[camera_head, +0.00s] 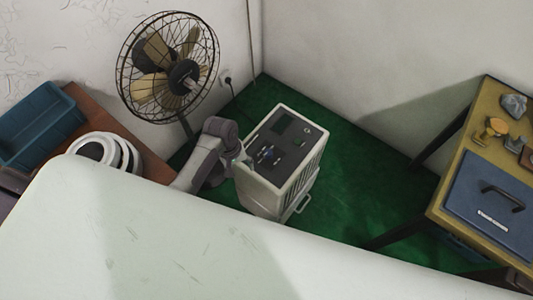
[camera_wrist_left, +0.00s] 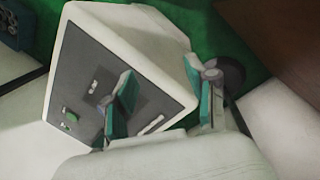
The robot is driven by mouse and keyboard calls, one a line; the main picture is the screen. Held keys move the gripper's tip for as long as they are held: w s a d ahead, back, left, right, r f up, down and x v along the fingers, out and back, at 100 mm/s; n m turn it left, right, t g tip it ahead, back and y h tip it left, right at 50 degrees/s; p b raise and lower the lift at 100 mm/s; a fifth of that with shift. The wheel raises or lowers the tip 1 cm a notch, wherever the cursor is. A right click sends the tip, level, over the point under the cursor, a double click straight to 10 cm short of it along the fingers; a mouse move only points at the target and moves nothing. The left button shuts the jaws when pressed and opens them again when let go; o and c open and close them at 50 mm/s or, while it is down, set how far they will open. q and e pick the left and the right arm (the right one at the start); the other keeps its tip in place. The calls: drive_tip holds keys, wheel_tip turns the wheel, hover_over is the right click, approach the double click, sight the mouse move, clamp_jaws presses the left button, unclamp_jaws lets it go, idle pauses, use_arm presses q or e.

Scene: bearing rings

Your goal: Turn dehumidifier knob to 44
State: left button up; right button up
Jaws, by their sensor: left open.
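The dehumidifier (camera_head: 309,165) is a pale box with a dark control panel on top, standing on the green floor in the head view. Its panel (camera_wrist_left: 83,72) also shows in the left wrist view, with small green and white details. I cannot clearly make out the knob or its reading. My left gripper (camera_head: 254,155) is at the panel's near left side. In the left wrist view my open left gripper (camera_wrist_left: 165,97) has one teal finger over the panel and the other past the housing's edge. Contact cannot be told. My right gripper is not in view.
A caged fan (camera_head: 168,66) stands behind my left arm. A blue crate (camera_head: 42,122) and white rings (camera_head: 104,150) are at the left. A yellow table (camera_head: 462,138) with a blue case (camera_head: 490,190) is at the right. A large pale surface (camera_head: 150,235) fills the front.

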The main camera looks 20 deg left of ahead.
sight(268, 152)
use_arm(q)
drive_tip(key=w+r, duration=0.1)
drive_tip(key=w, duration=0.1)
drive_tip(key=w+r+n, duration=0.1)
drive_tip(key=w, duration=0.1)
drive_tip(key=w+r+n+h, duration=0.1)
drive_tip(key=w, duration=0.1)
drive_tip(key=shift+d+r+g, duration=0.15)
drive_tip(key=shift+r+g, duration=0.1)
drive_tip(key=shift+g, duration=0.05)
drive_tip(key=w+r+n+g+h+b, duration=0.1)
drive_tip(key=w+r+n, duration=0.35)
drive_tip(key=r, duration=0.25)
drive_tip(key=shift+h, duration=0.3)
drive_tip(key=x, duration=0.4)
drive_tip(key=b+x, duration=0.1)
drive_tip(key=x, duration=0.4)
drive_tip(key=b+x, duration=0.1)
drive_tip(key=x, duration=0.3)
drive_tip(key=shift+w+d+f, duration=0.15)
drive_tip(key=shift+w+d, duration=0.15)
drive_tip(key=shift+w, duration=0.05)
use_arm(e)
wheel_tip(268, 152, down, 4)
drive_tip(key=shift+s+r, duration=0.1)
use_arm(q)
drive_tip(key=shift+c, duration=0.2)
drive_tip(key=shift+m, duration=0.25)
clamp_jaws()
